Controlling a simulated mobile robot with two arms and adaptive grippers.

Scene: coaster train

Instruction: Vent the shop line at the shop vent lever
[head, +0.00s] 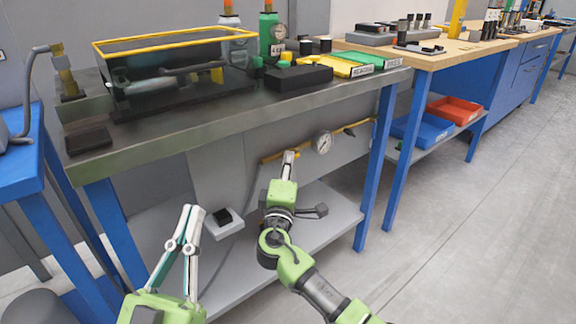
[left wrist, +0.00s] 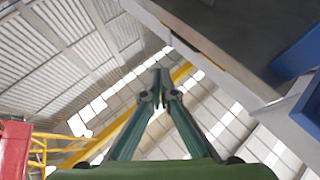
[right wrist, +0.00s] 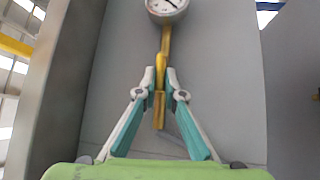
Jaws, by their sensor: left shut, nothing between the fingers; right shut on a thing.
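The yellow vent lever (right wrist: 160,113) hangs below a round pressure gauge (right wrist: 167,6) in the right wrist view. My right gripper (right wrist: 161,78) is shut on this lever. In the head view my right gripper (head: 289,155) is at the grey panel under the bench, just left of the gauge (head: 322,141); its fingers partly hide the yellow piece there. My left gripper (head: 191,210) is shut and empty, pointing up in front of the bench. In the left wrist view its fingertips (left wrist: 158,72) meet with nothing between them.
The metal bench (head: 200,130) carries a yellow-rimmed tank (head: 165,75), a black block (head: 298,77) and a green cylinder. Blue legs and a lower shelf (head: 335,215) stand near my arms. A small black-topped box (head: 223,220) is close to my left gripper. The right floor is clear.

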